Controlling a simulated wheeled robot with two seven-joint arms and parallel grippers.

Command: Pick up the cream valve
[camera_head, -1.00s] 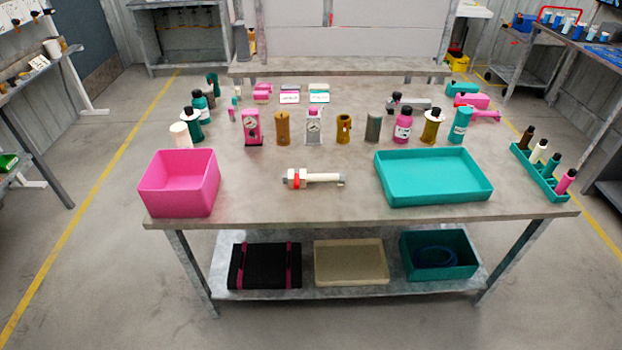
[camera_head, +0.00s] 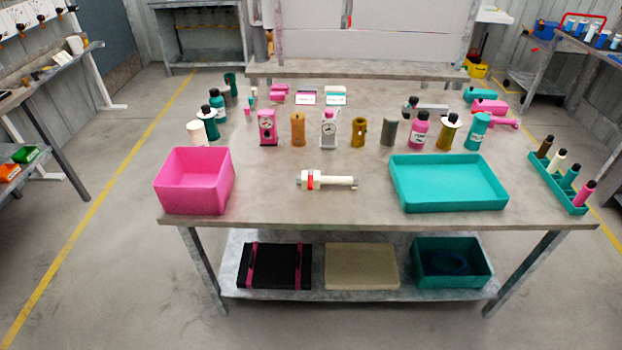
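The cream valve (camera_head: 338,181) lies on its side on the worktable (camera_head: 290,206), near the middle of the front edge. It has a red band and a grey fitting at its left end, and its narrower cream body runs to the right. It lies between a pink bin (camera_head: 193,192) on the left and a teal tray (camera_head: 449,201) on the right, touching neither. Neither of my grippers shows in the head view.
Several bottles, gauges and cylinders stand in a row behind the valve, including a pink gauge (camera_head: 267,127) and a brown cylinder (camera_head: 298,129). A teal rack (camera_head: 566,192) stands at the right edge. The tabletop around the valve is clear. A lower shelf (camera_head: 232,278) holds containers.

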